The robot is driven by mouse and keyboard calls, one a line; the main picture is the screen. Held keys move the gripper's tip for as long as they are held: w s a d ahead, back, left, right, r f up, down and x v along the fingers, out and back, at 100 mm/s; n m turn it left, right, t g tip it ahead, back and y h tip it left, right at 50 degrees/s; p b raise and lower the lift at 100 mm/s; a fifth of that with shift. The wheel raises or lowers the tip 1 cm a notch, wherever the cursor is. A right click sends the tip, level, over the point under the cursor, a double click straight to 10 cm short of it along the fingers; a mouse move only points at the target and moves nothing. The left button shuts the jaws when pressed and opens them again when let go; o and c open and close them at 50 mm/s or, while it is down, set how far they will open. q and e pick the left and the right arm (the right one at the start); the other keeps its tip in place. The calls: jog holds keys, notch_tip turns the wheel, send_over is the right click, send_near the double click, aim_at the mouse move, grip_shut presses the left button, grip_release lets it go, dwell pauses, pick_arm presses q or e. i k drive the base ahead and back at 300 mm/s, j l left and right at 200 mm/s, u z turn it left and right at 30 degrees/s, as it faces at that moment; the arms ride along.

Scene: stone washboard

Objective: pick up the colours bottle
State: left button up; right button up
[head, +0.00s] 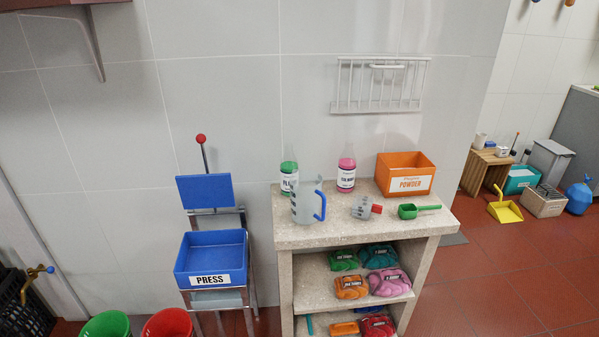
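Two clear bottles stand upright on the top of the stone washboard shelf (330,233). One bottle (289,178) has green contents and a white label, and it is partly hidden by the measuring jug. The other bottle (346,174) has pink contents and a white label, and stands unobstructed near the wall. The label print is too small to tell surely which is the colours bottle. Neither of my grippers is in view, and nothing is touching the bottles.
Around the bottles stand a clear jug (304,205) with blue handle, an orange POWDER box (405,175), a small cup (362,208) and a green scoop (418,211). A wall rack (379,85) hangs above.

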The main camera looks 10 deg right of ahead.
aim_at(347, 162)
jog(key=i+l+u, duration=0.2)
jog(key=l+u, duration=0.25)
jog(key=l, duration=0.7)
jog(key=l+u, duration=0.5)
jog(key=l, duration=0.7)
